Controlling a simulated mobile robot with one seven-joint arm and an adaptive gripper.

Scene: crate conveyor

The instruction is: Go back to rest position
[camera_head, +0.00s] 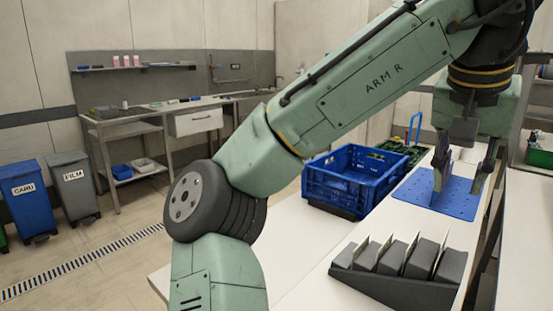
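My gripper (458,185) hangs pointing down at the right, over a blue perforated mat (412,193) on the white table. Its two fingers stand apart, so it looks open. A thin, upright purplish piece (447,165) shows by the left finger; I cannot tell whether it touches the finger. My green arm stretches from the lower left up to the upper right and hides part of the room behind it.
A blue crate (330,187) stands on the white table (300,272), left of the mat. A dark rack (385,286) with several grey blocks is in front. A green crate (402,148) lies behind. Bins and a workbench (150,122) stand at the left.

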